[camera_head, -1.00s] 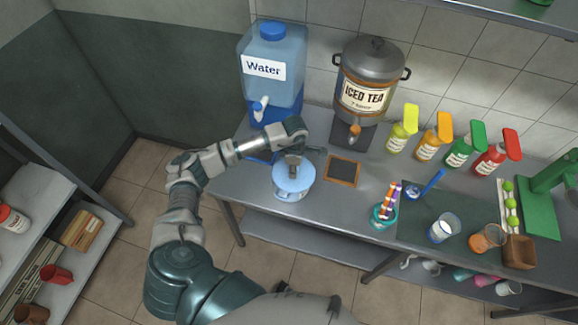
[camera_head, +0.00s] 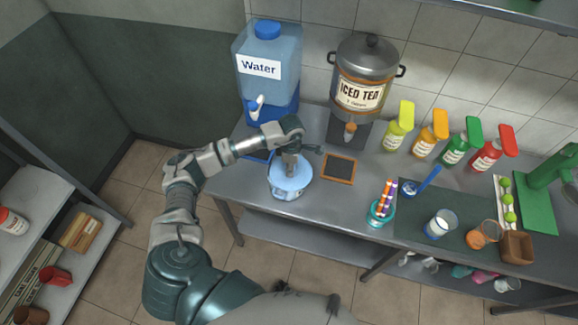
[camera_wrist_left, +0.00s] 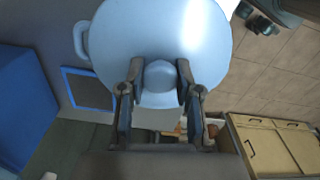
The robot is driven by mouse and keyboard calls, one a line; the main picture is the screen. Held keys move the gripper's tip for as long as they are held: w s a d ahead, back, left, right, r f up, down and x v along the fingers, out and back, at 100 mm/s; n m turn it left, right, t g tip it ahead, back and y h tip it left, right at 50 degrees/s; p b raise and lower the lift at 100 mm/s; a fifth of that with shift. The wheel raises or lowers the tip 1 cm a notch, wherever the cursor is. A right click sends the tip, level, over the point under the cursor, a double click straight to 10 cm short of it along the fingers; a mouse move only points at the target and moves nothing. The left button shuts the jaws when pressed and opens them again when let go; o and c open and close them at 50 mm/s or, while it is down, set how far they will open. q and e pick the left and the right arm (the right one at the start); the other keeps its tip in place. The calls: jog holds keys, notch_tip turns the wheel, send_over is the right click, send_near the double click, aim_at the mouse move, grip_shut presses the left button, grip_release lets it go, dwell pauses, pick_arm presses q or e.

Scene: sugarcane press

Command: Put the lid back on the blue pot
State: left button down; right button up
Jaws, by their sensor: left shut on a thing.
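The blue pot (camera_head: 286,194) stands near the left end of the metal table, in front of the water dispenser. The light blue lid (camera_head: 301,177) is level over its mouth. I cannot tell whether it rests fully on the rim. My left gripper (camera_head: 290,167) points down from above and is shut on the lid's knob. In the left wrist view the round knob (camera_wrist_left: 160,76) sits between the two fingers (camera_wrist_left: 160,70), with the lid (camera_wrist_left: 165,28) spread beyond. A side handle (camera_wrist_left: 81,40) shows past the lid's edge. My right gripper is not in view.
The water dispenser (camera_head: 268,75) and iced tea urn (camera_head: 367,75) stand behind. A small framed board (camera_head: 339,168) lies right of the pot. A cup of straws (camera_head: 380,212), bottles and glasses stand further right. The table's front edge is close to the pot.

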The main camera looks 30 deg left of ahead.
pick_arm(q)
jog(key=shift+d, duration=0.25)
jog(key=shift+a, duration=0.2)
jog(key=shift+a+f, duration=0.1)
jog(key=shift+a, duration=0.55)
jog(key=shift+a+f+b, duration=0.15)
jog(key=shift+a+b, duration=0.15)
jog(key=shift+a, duration=0.25)
jog(key=shift+d, duration=0.55)
jog(key=shift+a+f+b, duration=0.15)
jog(key=shift+a+b, duration=0.15)
jog(key=shift+a, duration=0.3)
jog(key=shift+d, duration=0.45)
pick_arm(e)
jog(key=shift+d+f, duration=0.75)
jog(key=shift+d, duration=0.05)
pick_arm(q)
jog(key=shift+a, duration=0.15)
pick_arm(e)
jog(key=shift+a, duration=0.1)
